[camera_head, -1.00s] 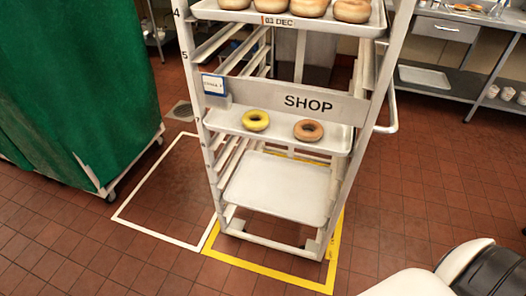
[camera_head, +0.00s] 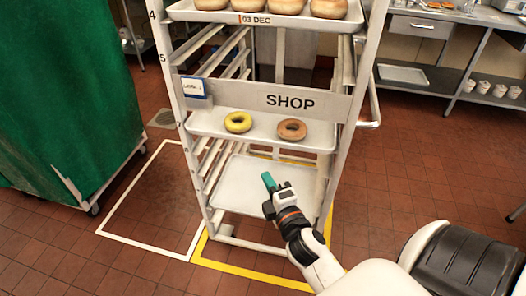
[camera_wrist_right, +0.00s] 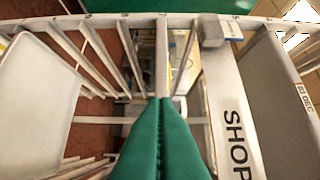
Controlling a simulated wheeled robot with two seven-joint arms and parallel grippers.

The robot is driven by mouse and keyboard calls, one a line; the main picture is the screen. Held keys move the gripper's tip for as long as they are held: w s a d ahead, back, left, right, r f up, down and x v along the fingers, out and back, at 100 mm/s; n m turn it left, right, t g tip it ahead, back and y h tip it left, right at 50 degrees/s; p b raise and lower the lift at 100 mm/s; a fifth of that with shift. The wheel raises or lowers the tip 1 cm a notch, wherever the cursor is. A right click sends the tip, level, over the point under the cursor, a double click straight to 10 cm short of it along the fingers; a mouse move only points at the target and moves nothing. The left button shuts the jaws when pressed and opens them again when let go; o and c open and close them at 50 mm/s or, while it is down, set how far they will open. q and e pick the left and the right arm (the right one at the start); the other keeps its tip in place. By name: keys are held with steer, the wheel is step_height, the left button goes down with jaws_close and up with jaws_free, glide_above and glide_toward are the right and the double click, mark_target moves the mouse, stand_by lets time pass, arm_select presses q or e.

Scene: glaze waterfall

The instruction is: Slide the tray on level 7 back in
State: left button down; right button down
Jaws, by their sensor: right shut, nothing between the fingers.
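The level 7 tray (camera_head: 262,137) is a pale metal tray in the rack, just below the SHOP board. A yellow glazed donut (camera_head: 238,122) and a brown one (camera_head: 292,129) lie on it. How far its front lip stands out from the posts is hard to tell. My right gripper (camera_head: 268,180), with green fingers, is shut and empty. In the head view it shows below that tray, over the lower bare tray (camera_head: 235,190). In the right wrist view the shut fingers (camera_wrist_right: 167,101) point toward the rack's open slots. My left gripper is not in view.
The SHOP board (camera_head: 262,100) crosses the rack above level 7; it also shows in the right wrist view (camera_wrist_right: 225,100). A higher tray (camera_head: 215,15) holds several donuts. A green covered cart (camera_head: 65,100) stands left. Open floor lies between cart and rack.

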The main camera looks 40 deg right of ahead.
mark_target(267, 145)
steer(key=x, duration=0.3)
steer(key=d+p+x, duration=0.1)
steer(key=x, duration=0.2)
steer(key=d+x, duration=0.1)
steer(key=x, duration=0.3)
steer(key=shift+s+d, duration=0.15)
steer(key=shift+s, duration=0.1)
steer(key=shift+w+d, duration=0.2)
steer(key=shift+d, duration=0.15)
steer(key=shift+w+d+p, duration=0.2)
steer(key=shift+w+d, duration=0.25)
steer(key=shift+d, duration=0.2)
steer(key=shift+w+d+p, duration=0.15)
steer(key=shift+w+d, duration=0.25)
steer(key=shift+d, duration=0.3)
